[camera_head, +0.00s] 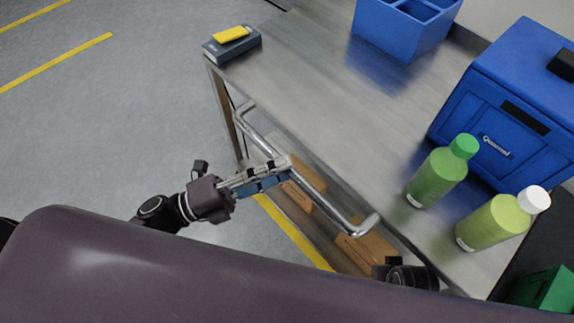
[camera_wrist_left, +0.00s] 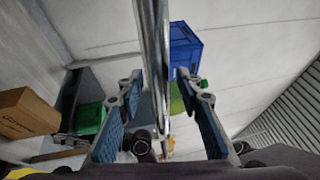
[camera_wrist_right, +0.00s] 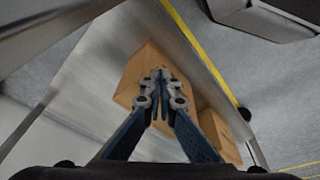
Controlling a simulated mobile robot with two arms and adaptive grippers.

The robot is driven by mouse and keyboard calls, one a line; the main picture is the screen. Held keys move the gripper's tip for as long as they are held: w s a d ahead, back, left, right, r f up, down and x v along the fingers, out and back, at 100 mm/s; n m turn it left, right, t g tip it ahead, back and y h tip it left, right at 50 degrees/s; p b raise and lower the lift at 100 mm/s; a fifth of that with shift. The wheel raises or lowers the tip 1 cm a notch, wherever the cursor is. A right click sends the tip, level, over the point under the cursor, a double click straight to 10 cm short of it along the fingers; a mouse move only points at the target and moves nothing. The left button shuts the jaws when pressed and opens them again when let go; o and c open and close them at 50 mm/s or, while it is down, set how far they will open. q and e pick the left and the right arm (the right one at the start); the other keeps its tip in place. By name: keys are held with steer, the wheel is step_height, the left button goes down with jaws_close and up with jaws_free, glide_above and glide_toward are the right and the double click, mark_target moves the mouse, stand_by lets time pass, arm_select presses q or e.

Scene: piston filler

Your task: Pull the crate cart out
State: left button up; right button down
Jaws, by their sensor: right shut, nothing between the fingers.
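The steel cart (camera_head: 305,85) stands on the right, with a bent metal handle bar (camera_head: 335,214) along its near side. My left gripper (camera_head: 284,166) is at the middle of this handle. In the left wrist view the bar (camera_wrist_left: 153,60) runs between the spread fingers (camera_wrist_left: 158,88), with gaps on both sides. My right gripper (camera_wrist_right: 160,76) is shut and empty in the right wrist view, pointing toward cardboard boxes (camera_wrist_right: 143,72) on the cart's lower level. In the head view its fingers are hidden.
On the cart top are a blue divided bin (camera_head: 395,35), a large blue case (camera_head: 500,115), two green bottles (camera_head: 436,178) (camera_head: 492,222) and a dark box with a yellow item (camera_head: 232,43). Grey floor (camera_head: 110,125) with yellow lines is clear on the left.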

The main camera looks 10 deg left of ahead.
arm_select(q)
steer(key=v, duration=1)
steer(key=shift+a, duration=0.2)
